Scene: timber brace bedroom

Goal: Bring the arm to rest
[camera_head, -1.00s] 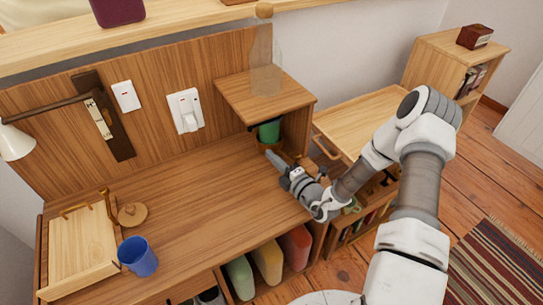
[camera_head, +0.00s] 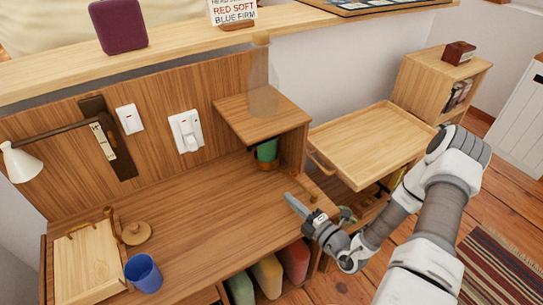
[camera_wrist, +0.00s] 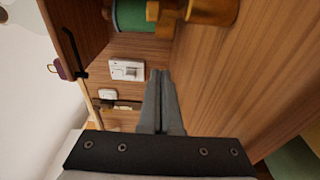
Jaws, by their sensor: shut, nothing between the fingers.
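My gripper (camera_head: 298,206) is over the right part of the wooden desk (camera_head: 190,220), near its front right edge. Its fingers are together and hold nothing. In the wrist view my gripper (camera_wrist: 163,80) shows its two fingers side by side, shut. A green cylinder (camera_head: 267,151) stands in a brownish holder under the small raised shelf, beyond the fingertips. The green cylinder also shows at the top of the wrist view (camera_wrist: 130,14).
A clear bottle-like object (camera_head: 263,80) stands on the raised shelf (camera_head: 235,106). A wooden tray-topped cart (camera_head: 370,143) is to the right. A blue cup (camera_head: 143,272) and a round lid (camera_head: 137,233) are at the left. The desk's middle is clear.

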